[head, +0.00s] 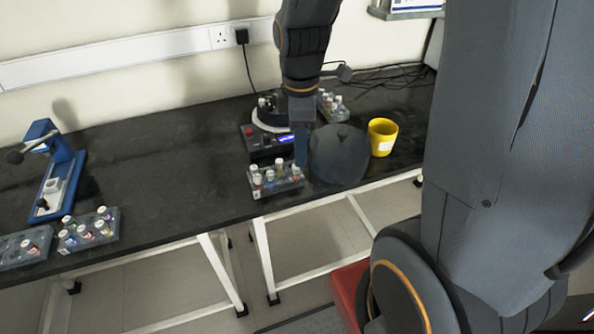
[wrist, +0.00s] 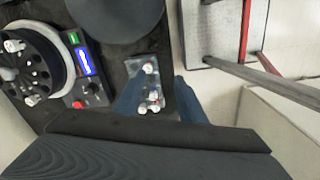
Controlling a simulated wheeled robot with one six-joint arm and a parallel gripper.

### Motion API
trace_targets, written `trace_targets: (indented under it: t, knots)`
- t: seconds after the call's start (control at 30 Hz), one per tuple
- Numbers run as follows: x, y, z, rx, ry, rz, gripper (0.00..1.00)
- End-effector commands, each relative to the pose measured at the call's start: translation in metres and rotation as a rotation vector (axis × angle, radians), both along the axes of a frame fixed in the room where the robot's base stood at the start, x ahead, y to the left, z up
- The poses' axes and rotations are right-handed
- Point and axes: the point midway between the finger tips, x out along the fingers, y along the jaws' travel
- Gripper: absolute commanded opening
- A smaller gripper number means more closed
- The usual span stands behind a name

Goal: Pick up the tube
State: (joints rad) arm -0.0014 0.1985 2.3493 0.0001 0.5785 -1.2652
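Several small white-capped tubes (wrist: 149,68) stand in a clear rack (wrist: 156,96) on the dark bench. The same tubes (head: 280,163) and rack (head: 291,185) show in the head view, near the bench's front edge. Which tube the task means cannot be told. My gripper (wrist: 160,98) is open, with its blue fingers on either side of part of the rack in the wrist view. In the head view my gripper (head: 302,152) hangs above the rack's right end. Nothing is seen held. Any contact with a tube cannot be told.
A control box (head: 266,140) and a white-ringed round device (wrist: 68,50) sit behind the rack. A dark round object (head: 338,157) and a yellow cup (head: 382,137) stand to its right. A blue device (head: 70,160) and more racks (head: 88,236) are at left; the bench between is clear.

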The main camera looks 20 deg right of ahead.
Motion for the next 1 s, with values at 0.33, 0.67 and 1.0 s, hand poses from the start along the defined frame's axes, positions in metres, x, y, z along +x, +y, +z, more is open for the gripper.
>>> trace_targets:
  t: [0.33, 0.67, 1.0]
  knots:
    - [0.024, 0.0, 0.004, -0.003, 0.016, 0.468, 0.37]
    - [0.024, 0.0, -0.022, -0.003, 0.018, 0.499, 0.37]
    - [0.027, -0.001, -0.053, -0.003, 0.018, 0.497, 0.37]
